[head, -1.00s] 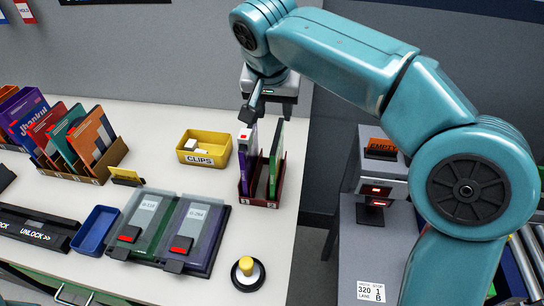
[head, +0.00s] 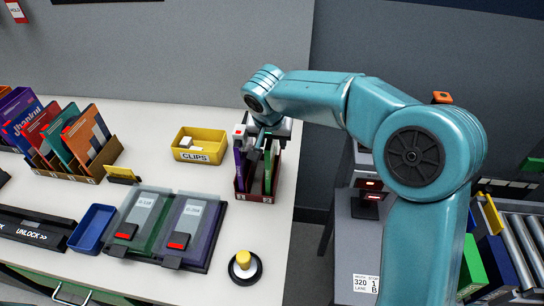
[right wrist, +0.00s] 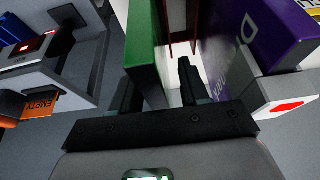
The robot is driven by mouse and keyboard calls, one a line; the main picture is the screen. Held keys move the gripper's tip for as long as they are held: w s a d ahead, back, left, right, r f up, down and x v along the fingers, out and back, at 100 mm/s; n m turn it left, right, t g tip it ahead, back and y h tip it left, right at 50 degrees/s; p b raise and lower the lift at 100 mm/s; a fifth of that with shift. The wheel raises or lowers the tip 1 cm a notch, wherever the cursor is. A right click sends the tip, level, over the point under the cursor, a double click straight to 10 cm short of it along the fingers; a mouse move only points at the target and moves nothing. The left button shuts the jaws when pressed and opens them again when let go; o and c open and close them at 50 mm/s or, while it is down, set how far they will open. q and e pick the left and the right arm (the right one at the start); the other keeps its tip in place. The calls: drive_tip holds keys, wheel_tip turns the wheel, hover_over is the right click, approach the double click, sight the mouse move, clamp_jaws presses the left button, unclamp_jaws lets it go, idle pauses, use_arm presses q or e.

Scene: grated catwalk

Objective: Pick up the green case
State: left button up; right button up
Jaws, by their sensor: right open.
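The green case (head: 274,172) stands upright in a small dark red rack (head: 256,198) near the table's right edge. A purple case (head: 239,166) stands in the same rack to its left, with a gap between them. My right gripper (head: 265,146) is open above the rack, fingers pointing down. In the right wrist view, the green case (right wrist: 145,45) rises by the left finger, and the other finger is in the gap towards the purple case (right wrist: 250,55). Contact cannot be told. My left gripper is out of view.
A yellow clips bin (head: 201,146) stands left of the rack. A brown rack of books (head: 75,170) stands far left. A grey bench and rollers (head: 520,245) lie right.

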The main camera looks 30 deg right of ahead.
drive_tip(key=shift+w+d+f, duration=0.15)
drive_tip(key=shift+w+f, duration=0.05)
drive_tip(key=shift+f, duration=0.25)
drive_tip(key=shift+s, duration=0.15)
drive_tip(key=shift+c, duration=0.9)
clamp_jaws()
